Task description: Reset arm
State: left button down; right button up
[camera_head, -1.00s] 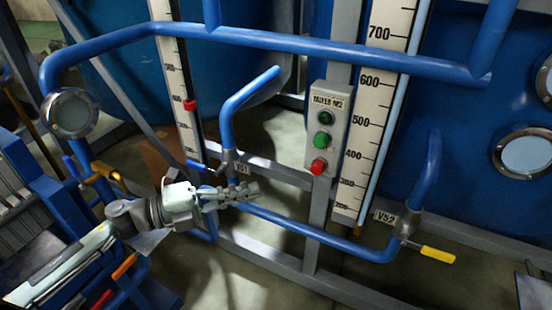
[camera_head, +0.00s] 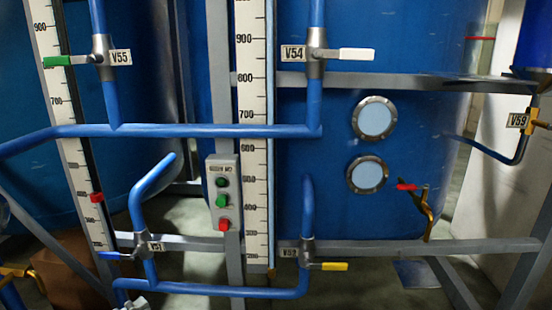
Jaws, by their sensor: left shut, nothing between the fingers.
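Only the tip of my left gripper (camera_head: 135,303) shows, at the bottom edge of the head view. It is shut and empty, just below the lower blue pipe (camera_head: 220,290) near valve V51 (camera_head: 149,247). I cannot tell whether it touches the pipe. The rest of my left arm is out of the picture. My right gripper is not in view.
A button box (camera_head: 223,195) with green and red buttons stands beside a tall scale (camera_head: 254,150). V52's yellow handle (camera_head: 334,267) sticks out to the right. Valves V55 (camera_head: 104,50) and V54 (camera_head: 315,55) are above. A blue tank (camera_head: 420,150) fills the back.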

pick_arm(q)
jog(key=w+a+f+n+y, duration=0.4)
jog(key=a+f+n+y, duration=0.6)
jog(key=f+n+y, duration=0.55)
jog(key=s+d+f+n+g+h, duration=0.1)
jog(key=s+d+f+n+g, duration=0.3)
jog(key=s+f, duration=0.4)
jog(key=s+d+f+n+g+h, duration=0.1)
jog(key=s+d+f+n+g, duration=0.3)
jog(key=s+f, duration=0.5)
jog(key=s+g, duration=0.1)
jog(key=g, duration=0.1)
jog(key=shift+d+g, duration=0.4)
